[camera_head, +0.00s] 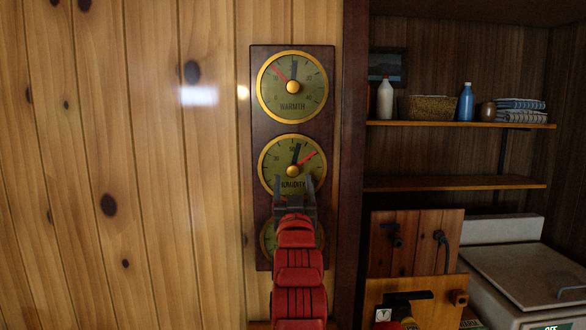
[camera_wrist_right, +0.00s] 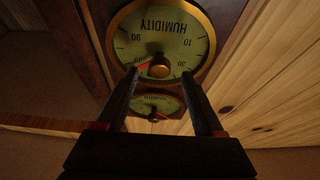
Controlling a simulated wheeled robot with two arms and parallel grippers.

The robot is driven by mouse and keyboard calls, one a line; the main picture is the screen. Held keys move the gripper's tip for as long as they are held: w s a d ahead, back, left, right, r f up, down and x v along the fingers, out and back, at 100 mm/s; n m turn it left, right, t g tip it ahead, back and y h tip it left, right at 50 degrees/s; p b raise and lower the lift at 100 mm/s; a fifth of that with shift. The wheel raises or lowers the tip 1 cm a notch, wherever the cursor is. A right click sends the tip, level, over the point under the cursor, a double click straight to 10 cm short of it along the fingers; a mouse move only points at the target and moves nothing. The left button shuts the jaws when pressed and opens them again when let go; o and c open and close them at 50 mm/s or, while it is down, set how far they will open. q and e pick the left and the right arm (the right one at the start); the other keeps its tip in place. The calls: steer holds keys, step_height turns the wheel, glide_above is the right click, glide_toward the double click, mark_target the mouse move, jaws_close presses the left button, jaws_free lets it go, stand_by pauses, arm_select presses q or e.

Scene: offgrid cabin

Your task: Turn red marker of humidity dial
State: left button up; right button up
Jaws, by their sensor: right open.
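The humidity dial (camera_head: 284,157) is the middle round gauge on a dark wooden panel, with a brass rim, a dark needle, a brass centre knob (camera_head: 292,171) and a red marker (camera_head: 308,158) pointing up and right. My right gripper (camera_head: 294,182) is open just below the knob, its fingertips overlapping the dial's lower part. In the right wrist view the humidity dial (camera_wrist_right: 178,36) appears upside down, with the knob (camera_wrist_right: 159,71) between the fingertips and the red marker (camera_wrist_right: 143,66) near the left fingertip. I cannot tell whether the fingers touch the knob. My left gripper is not in view.
The warmth dial (camera_head: 309,87) sits above on the same panel (camera_head: 259,120); a lower dial (camera_head: 266,240) is mostly hidden behind my right arm. Shelves (camera_head: 430,124) with bottles, a basket and folded cloth stand at right. The plank wall (camera_head: 160,180) at left is clear.

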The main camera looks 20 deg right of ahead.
steer(key=shift+p+x, duration=0.3)
steer(key=shift+x, duration=1)
jaws_close()
stand_by(0.5)
